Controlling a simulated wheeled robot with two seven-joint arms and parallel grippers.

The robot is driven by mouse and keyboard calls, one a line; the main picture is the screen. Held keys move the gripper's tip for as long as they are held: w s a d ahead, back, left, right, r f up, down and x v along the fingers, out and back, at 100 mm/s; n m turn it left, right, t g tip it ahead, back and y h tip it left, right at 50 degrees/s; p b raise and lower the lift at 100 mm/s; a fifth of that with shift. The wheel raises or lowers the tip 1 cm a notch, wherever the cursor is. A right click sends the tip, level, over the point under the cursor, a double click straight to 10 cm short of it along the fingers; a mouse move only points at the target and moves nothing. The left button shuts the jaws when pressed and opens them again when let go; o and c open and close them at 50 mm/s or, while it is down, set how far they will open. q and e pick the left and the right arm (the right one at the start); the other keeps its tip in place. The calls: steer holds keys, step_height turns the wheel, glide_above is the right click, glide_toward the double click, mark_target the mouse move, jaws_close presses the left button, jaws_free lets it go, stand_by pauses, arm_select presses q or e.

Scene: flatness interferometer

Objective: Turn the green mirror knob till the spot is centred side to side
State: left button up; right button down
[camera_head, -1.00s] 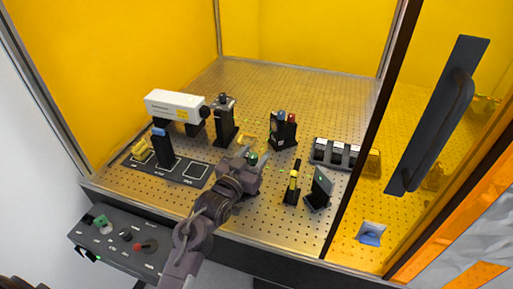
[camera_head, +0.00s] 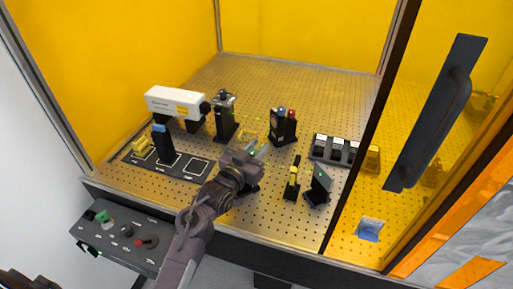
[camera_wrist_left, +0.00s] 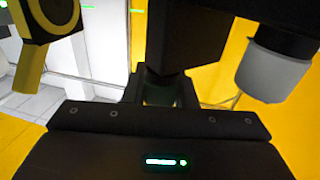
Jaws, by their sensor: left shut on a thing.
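My left gripper (camera_head: 253,154) reaches over the front of the perforated plate and is shut on the green mirror knob, which it mostly covers in the head view. In the left wrist view the fingers (camera_wrist_left: 161,90) close around a dark green patch of the knob (camera_wrist_left: 160,95), beneath a black block. A dark tilted screen (camera_head: 320,183) stands to the right of the gripper. I cannot make out where the spot lies on it. My right gripper is not in view.
A white laser box (camera_head: 174,102) and a black post mount (camera_head: 224,118) stand behind. A mount with blue and red knobs (camera_head: 283,128) stands behind right, a yellow-topped post (camera_head: 292,181) right. A control panel (camera_head: 122,236) is at front left; a dark door frame bounds the right.

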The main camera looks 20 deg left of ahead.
arm_select(q)
steer(key=shift+s+d+m+g+h, duration=0.15)
steer(key=shift+m+g+h, duration=0.35)
steer(key=shift+m+h, duration=0.7)
steer(key=shift+w+d+m+g+h, duration=0.1)
steer(key=shift+m+g+h, duration=0.5)
steer(key=shift+h, duration=1)
steer(key=o, duration=1)
steer(key=shift+s, duration=0.15)
steer(key=shift+s+a+f+b, duration=0.15)
steer(key=shift+s+a+b, duration=0.1)
steer(key=shift+s+b, duration=0.05)
steer(key=b+v, duration=0.2)
steer(key=v, duration=0.5)
